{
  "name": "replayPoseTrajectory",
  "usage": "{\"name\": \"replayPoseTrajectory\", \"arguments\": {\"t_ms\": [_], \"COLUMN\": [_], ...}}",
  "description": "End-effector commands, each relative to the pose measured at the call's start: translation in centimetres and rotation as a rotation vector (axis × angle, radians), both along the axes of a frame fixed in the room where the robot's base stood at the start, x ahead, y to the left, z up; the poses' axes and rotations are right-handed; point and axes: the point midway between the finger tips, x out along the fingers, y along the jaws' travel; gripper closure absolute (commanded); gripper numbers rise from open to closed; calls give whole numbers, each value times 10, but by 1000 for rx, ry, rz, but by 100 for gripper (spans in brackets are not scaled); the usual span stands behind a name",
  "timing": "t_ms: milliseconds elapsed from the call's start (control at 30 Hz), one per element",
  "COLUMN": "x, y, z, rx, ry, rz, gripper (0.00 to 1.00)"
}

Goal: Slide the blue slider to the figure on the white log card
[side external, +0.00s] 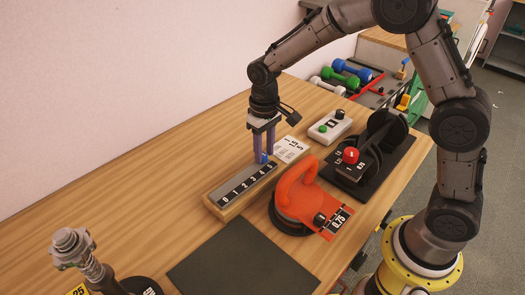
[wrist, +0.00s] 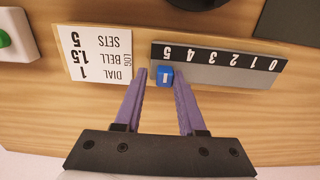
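The blue slider (wrist: 165,76) sits on the grey track of a wooden block with a black 0-to-5 scale (wrist: 215,58). In the wrist view it lines up with the 5, at the track's left end. It also shows in the side view (side external: 261,158). The white log card (wrist: 95,54) lies beside that end and reads upside down in the wrist view: DIAL 1, BELL 1.5 or 15, SETS 5. My gripper (wrist: 161,82) points down with its purple fingers apart, one on each side of the slider. The right finger looks very near it; contact cannot be told.
An orange kettlebell-like handle on a dark disc (side external: 297,195) stands right of the scale block. A white box with a green button (side external: 330,126) and a black stand with a red knob (side external: 351,156) lie behind. A dark mat (side external: 243,262) lies in front.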

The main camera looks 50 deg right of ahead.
Motion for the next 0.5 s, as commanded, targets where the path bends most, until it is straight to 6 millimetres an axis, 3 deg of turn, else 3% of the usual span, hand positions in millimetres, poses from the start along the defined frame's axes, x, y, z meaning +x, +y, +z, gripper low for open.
{"name": "replayPoseTrajectory", "arguments": {"t_ms": [33,100,500], "x": [1,0,1], "y": [0,0,2], "z": [1,0,7], "rx": [0,0,3], "ry": [-2,-2,-3], "rz": [-1,-1,0], "gripper": [55,45,45]}}
